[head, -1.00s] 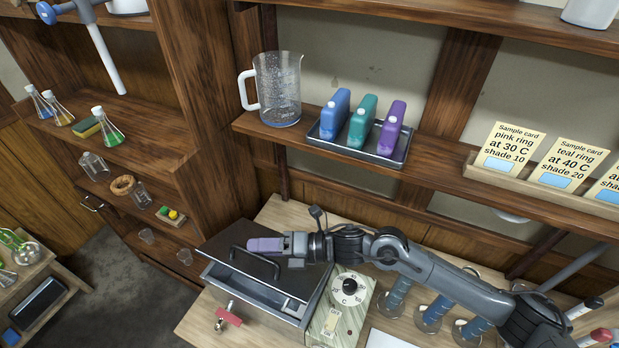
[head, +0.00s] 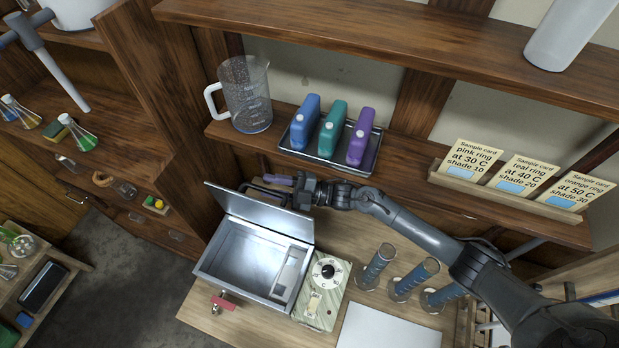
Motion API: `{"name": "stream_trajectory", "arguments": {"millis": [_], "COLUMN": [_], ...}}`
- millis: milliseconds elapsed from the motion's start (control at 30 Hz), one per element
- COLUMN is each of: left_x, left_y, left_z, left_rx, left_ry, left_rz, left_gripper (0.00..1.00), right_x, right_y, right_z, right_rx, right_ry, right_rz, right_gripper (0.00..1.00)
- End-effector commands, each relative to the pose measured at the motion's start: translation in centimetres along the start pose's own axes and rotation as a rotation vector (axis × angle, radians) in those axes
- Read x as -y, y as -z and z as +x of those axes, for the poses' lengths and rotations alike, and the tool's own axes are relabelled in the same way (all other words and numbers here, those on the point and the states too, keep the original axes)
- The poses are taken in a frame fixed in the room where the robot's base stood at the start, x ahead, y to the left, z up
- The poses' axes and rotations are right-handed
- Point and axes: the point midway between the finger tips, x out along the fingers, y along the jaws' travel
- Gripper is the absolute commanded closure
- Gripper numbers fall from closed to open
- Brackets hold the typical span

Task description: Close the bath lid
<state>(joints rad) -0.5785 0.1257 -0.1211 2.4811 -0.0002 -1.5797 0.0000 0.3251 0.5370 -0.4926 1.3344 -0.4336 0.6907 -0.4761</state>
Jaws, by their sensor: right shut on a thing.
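The metal bath (head: 250,262) stands on the wooden bench, its inside showing bare and empty apart from a pale strip at the right. Its grey lid (head: 262,217) stands steeply raised along the far edge, so the bath is open. The dark lid handle (head: 262,189) shows behind the lid's upper edge. My right gripper (head: 280,183) is at that handle, shut on it, with its arm coming in from the right. The fingers are partly hidden by the handle and lid. My left gripper is not in view.
A dial control box (head: 324,283) adjoins the bath's right side, and a red-handled tap (head: 224,301) is at its front. Several blue-coiled glass pieces (head: 377,266) stand to the right. A shelf above holds a jug (head: 246,97) and a tray of bottles (head: 371,160).

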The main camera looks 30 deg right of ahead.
Motion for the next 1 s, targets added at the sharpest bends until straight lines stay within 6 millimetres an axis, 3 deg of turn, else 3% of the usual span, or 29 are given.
{"name": "stream_trajectory", "arguments": {"millis": [100,500,700,1000], "left_x": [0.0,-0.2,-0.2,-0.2], "left_y": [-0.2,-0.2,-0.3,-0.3], "left_z": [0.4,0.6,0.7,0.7], "left_rx": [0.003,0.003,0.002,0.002], "left_ry": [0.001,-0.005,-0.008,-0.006], "left_rz": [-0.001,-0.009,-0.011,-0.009], "left_gripper": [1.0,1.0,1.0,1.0], "right_x": [-1.1,-0.5,-0.3,-0.3], "right_y": [-2.2,-2.1,-2.0,-2.0], "right_z": [-0.7,-7.8,-9.5,-10.1], "right_rx": [-0.001,0.001,0.001,-0.001], "right_ry": [-0.06,-0.048,-0.047,-0.047], "right_rz": [0.113,0.111,0.112,0.112], "right_gripper": [0.75,0.75,0.75,0.75]}}
